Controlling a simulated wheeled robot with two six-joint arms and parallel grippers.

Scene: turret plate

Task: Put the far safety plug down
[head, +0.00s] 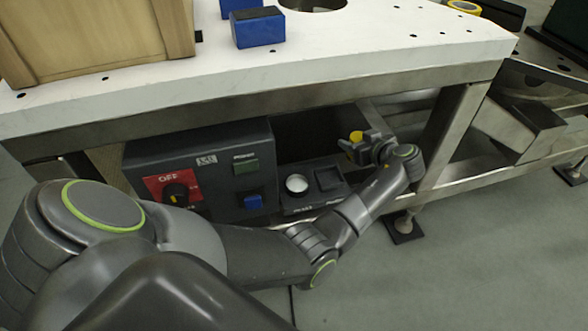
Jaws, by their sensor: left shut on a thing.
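My left gripper (354,147) reaches in below the white table top and is shut on a small yellow thing (356,136), which looks like the safety plug. Only its yellow top shows above the fingers; the rest is hidden. It is held above and to the right of a low dark panel (311,203) with a round silver part (297,184) and a dark square recess (329,179). I cannot tell whether the plug touches anything. My right gripper is not in view.
A grey control box (214,158) with a red OFF switch plate (173,188) stands left of the low panel. On the white table top (380,45) are a wooden box (90,40) and blue blocks (258,27). A metal table leg (452,130) stands right of my gripper.

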